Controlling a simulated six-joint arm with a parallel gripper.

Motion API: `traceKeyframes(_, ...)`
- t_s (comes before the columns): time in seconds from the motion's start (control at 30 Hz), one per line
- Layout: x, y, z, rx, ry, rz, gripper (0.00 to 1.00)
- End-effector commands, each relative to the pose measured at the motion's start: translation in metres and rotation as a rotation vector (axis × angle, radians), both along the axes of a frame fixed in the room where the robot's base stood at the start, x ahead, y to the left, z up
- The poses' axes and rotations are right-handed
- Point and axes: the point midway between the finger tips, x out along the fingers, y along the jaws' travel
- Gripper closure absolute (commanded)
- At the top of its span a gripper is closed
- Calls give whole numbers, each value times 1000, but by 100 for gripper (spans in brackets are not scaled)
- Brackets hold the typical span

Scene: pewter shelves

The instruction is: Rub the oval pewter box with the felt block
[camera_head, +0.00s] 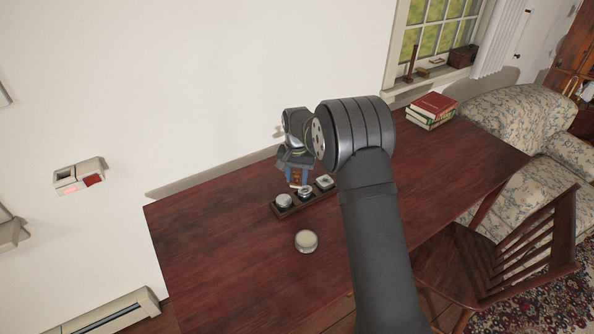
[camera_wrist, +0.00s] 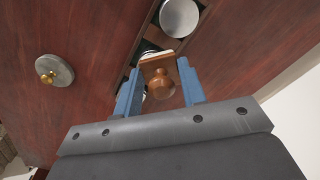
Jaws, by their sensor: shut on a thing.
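My gripper (camera_head: 296,180) is shut on the felt block, its blue fingers on either side. In the wrist view the block (camera_wrist: 158,62) has a round wooden knob and a pale felt edge. It is at or just above the middle of three pewter boxes; I cannot tell whether it touches. That middle box (camera_head: 305,193) is partly hidden by the block. The left box (camera_head: 284,201) looks rounded and also shows in the wrist view (camera_wrist: 179,17). The right box (camera_head: 325,183) looks squarish. I cannot tell surely which box is oval.
The boxes sit in a dark wooden tray (camera_head: 288,212) on the reddish table (camera_head: 220,250). A round lidded container (camera_head: 306,241) with a brass knob (camera_wrist: 46,68) stands apart in front. Books (camera_head: 432,110) lie at the far right. The table's left side is clear; the wall is behind.

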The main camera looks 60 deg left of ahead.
Motion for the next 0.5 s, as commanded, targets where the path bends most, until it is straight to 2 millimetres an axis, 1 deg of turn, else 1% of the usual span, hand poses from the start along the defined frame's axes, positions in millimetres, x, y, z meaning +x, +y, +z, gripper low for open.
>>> traceKeyframes(0.03, 0, 0, -5, -2, 1, 0, 84)
traceKeyframes(0.27, 0, 0, -26, -1, 0, 0, 84)
traceKeyframes(0.33, 0, -1, -38, -2, 1, 0, 84)
traceKeyframes(0.37, 3, 0, -40, -1, 0, -1, 84)
traceKeyframes(0.4, 7, 0, -36, 2, -1, -2, 87)
traceKeyframes(0.5, 17, 0, -39, 1, -1, -2, 87)
